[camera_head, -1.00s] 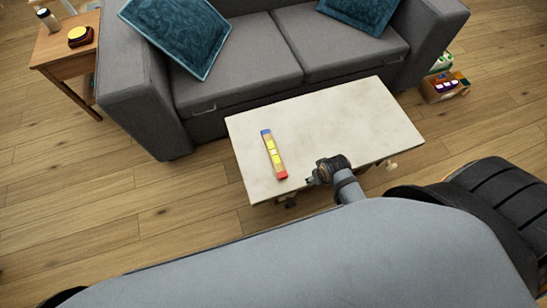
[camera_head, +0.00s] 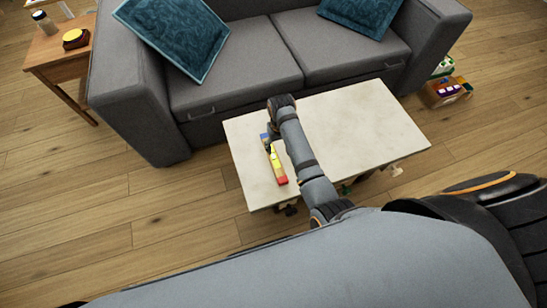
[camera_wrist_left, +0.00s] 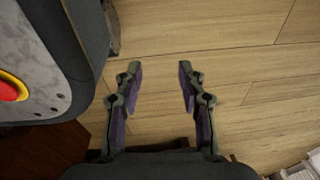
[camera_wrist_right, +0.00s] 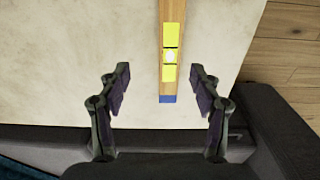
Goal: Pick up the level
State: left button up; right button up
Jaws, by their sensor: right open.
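The level (camera_head: 278,167) lies flat on the pale low table, near its left end. It is a long bar with yellow parts, a blue far end and a red near end. My right gripper (camera_head: 268,147) is over the far part of the level, and the arm hides some of it. In the right wrist view the level (camera_wrist_right: 172,48) reaches between the open fingers of my right gripper (camera_wrist_right: 160,70), its blue end nearest me. My left gripper (camera_wrist_left: 161,66) is open and empty above the wood floor.
The low table (camera_head: 355,125) is otherwise bare. A grey sofa (camera_head: 245,60) with teal cushions stands close behind it. A wooden side table (camera_head: 62,50) is at the far left, and a box of small items (camera_head: 445,92) is on the floor at the right.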

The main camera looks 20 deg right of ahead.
jog(key=w+a, duration=0.2)
jog(key=b, duration=0.2)
send_over(274, 157)
notch_tip(274, 157, down, 5)
jog(key=shift+s+r, duration=0.1)
notch_tip(274, 157, down, 5)
jog(key=shift+r+b, duration=0.2)
jog(key=shift+b, duration=0.7)
jog(key=shift+f, duration=0.5)
pick_arm(q)
jog(key=w+r, duration=0.1)
jog(key=w, duration=0.5)
jog(key=shift+w+d, duration=0.2)
pick_arm(e)
jog(key=shift+r, duration=0.1)
grip_shut()
pick_arm(q)
jog(key=shift+r, duration=0.1)
pick_arm(e)
jog(key=shift+r, duration=0.1)
